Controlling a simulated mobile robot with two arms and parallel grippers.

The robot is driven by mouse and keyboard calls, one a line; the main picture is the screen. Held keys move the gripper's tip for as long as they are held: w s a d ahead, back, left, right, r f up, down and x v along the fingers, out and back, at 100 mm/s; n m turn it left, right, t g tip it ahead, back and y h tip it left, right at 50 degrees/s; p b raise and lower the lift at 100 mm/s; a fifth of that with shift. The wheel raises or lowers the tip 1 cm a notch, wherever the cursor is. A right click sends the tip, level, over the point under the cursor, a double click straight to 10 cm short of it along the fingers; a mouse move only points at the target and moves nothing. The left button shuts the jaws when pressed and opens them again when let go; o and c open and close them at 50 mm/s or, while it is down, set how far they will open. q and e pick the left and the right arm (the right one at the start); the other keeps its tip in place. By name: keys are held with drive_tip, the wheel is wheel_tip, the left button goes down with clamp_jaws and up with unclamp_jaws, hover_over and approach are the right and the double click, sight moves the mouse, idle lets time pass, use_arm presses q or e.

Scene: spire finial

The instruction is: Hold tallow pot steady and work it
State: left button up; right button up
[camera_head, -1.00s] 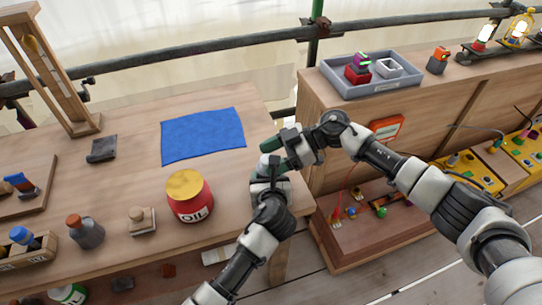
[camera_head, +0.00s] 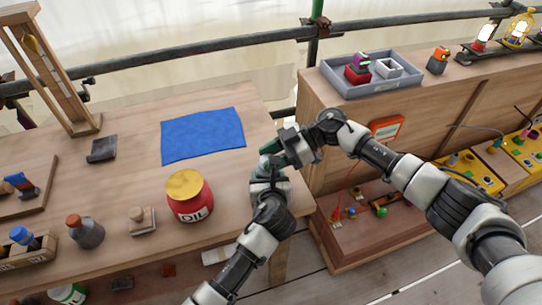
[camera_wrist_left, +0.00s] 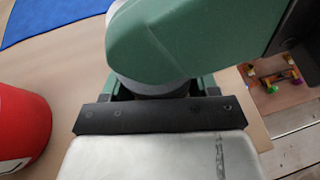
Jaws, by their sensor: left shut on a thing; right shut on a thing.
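In the left wrist view a round grey thing (camera_wrist_left: 150,84) shows at the left jaws, under the big green body of my right gripper (camera_wrist_left: 190,35). I take it for the tallow pot, but its shape and any lid are hidden. I cannot tell whether it is tilted.
A red oil pot (camera_head: 190,205) with a yellow top stands left of my left arm. A blue cloth (camera_head: 203,135) lies behind it. A grey tray (camera_head: 372,85) with small blocks sits on the right-hand bench. Bare bench top lies around the cloth.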

drive_tip(key=n+g+h, duration=0.1)
drive_tip(key=n+g, duration=0.1)
drive_tip(key=n+g+h, duration=0.1)
drive_tip(key=n+g, duration=0.1)
drive_tip(key=shift+w+a, duration=0.1)
drive_tip(key=shift+w, duration=0.1)
drive_tip(key=shift+w+f+n+g+h, duration=0.1)
drive_tip(key=shift+f+n+g+h, duration=0.05)
drive_tip(key=shift+n+g+h, duration=0.8)
drive_tip(key=shift+n+g, duration=0.35)
drive_tip(key=shift+n+g+h, duration=0.3)
drive_tip(key=shift+n+h, duration=0.05)
drive_tip(key=shift+n, duration=0.05)
drive_tip(key=o, duration=0.9)
drive_tip(key=shift+o, duration=0.2)
drive_tip(key=shift+m+t+y, duration=0.5)
drive_tip(key=shift+m+y, duration=0.1)
drive_tip(key=shift+m, duration=0.1)
